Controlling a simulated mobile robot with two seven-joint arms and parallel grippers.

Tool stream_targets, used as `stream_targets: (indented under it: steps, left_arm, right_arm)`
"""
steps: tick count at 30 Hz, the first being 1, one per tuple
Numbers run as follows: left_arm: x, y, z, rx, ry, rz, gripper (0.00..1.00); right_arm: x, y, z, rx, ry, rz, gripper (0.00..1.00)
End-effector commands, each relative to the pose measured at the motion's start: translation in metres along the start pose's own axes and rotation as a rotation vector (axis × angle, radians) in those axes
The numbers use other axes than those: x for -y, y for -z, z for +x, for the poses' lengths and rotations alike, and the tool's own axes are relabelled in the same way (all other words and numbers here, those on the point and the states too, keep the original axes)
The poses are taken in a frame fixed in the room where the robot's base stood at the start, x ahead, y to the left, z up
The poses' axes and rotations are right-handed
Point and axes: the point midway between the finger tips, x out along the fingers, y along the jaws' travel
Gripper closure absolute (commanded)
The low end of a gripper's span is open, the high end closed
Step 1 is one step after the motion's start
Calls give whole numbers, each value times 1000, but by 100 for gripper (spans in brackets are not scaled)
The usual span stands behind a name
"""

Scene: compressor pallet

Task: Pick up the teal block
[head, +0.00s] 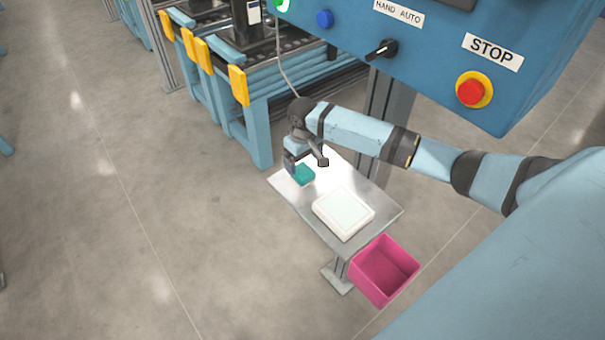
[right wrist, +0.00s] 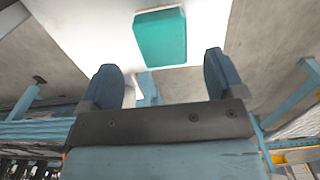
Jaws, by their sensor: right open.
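The teal block (head: 304,175) lies on the far left part of a small grey metal table (head: 389,212) in the head view. My right gripper (head: 306,164) is right by the block there and partly covers it. In the right wrist view the block (right wrist: 161,37) shows beyond the fingertips, on a bright surface. The two fingers of my right gripper (right wrist: 164,75) are spread apart with nothing between them, and the block is apart from them. My left gripper is in neither view.
A white tray-like box (head: 343,213) sits on the same table, nearer than the block. A pink bin (head: 384,270) stands at the table's near end. A blue control panel with a red stop button (head: 470,92) hangs above right. A blue conveyor frame (head: 255,125) stands behind the table.

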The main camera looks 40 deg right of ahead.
Motion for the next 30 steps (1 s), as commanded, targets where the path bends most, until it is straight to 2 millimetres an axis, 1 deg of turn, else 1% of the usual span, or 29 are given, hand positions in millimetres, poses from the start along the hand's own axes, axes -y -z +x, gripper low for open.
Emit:
stream_targets:
  steps: [5,9,13,16,22,23,24,26,27,29,30]
  left_arm:
    - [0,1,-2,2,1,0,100]
    - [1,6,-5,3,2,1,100]
    - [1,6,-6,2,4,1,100]
    - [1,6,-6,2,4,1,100]
    - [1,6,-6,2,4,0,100]
    - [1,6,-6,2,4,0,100]
    - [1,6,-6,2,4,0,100]
    - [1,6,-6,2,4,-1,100]
    - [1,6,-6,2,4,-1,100]
    - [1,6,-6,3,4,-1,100]
    - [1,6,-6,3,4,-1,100]
  right_arm:
    - [1,0,12,1,0,0,12]
    - [3,0,32,2,1,-1,12]
    - [3,0,50,1,0,0,12]
    - [3,0,56,-1,-1,-1,12]
    - [3,0,57,-2,-1,-1,12]
    - [3,0,57,-2,-1,-1,16]
    - [3,0,57,-2,-1,-1,26]
    - [3,0,57,-2,0,-1,39]
    - [3,0,57,-2,0,-1,48]
    - [3,0,57,-2,0,-1,62]
    - [3,0,57,-2,0,-1,67]
